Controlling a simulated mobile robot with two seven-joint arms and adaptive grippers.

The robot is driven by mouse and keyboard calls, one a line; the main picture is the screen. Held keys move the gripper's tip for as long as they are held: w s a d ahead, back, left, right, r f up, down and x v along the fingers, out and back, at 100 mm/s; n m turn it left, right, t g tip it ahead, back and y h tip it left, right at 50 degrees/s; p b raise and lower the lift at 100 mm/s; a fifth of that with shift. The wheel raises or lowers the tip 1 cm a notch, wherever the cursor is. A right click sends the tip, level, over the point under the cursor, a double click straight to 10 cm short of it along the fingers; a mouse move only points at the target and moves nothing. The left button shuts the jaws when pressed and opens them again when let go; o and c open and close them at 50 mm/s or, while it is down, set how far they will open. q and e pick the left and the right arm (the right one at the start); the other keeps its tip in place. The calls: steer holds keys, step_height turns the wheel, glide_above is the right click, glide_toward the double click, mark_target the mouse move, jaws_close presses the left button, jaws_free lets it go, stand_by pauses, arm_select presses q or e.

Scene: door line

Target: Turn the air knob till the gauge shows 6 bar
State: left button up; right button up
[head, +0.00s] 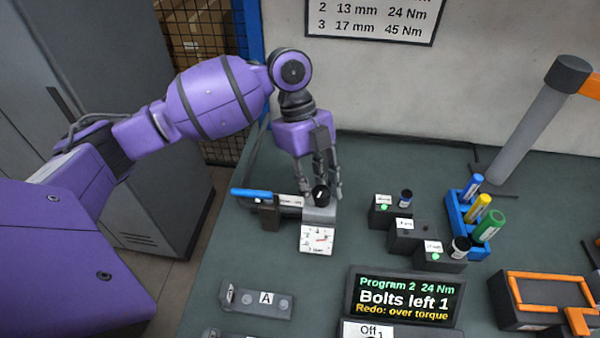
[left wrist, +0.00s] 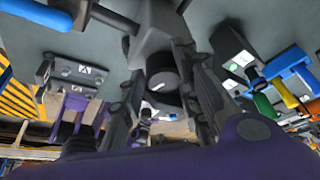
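The black air knob (head: 320,194) sits on a grey regulator block at the back of the bench. Below it is the white gauge (head: 317,239) with a red needle that points roughly right; its figures are too small to read surely. My left gripper (head: 321,186) points down over the knob, one finger on each side. In the left wrist view the knob (left wrist: 163,86) with its white mark lies between the fingers, and gaps seem to show beside it, so the gripper (left wrist: 166,80) looks open around it. My right gripper is not in view.
A blue-handled lever (head: 251,193) on a pipe stands left of the regulator. Grey socket blocks (head: 405,237) and a blue rack (head: 465,222) stand to the right. A display (head: 405,297) and a plate marked A (head: 256,301) are in front. A grey post (head: 535,115) rises at the right.

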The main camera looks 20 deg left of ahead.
arm_select(q)
steer(key=c, duration=0.4)
steer(key=shift+s+r+n+p, duration=0.25)
steer(key=shift+n+p, duration=0.15)
steer(key=shift+p, duration=0.3)
steer(key=shift+f+n, duration=0.1)
steer(key=shift+n, duration=0.2)
steer(key=shift+w+f, duration=0.1)
steer(key=shift+f, duration=0.15)
steer(key=o, duration=1)
steer(key=shift+s, duration=0.2)
steer(key=shift+c, duration=0.2)
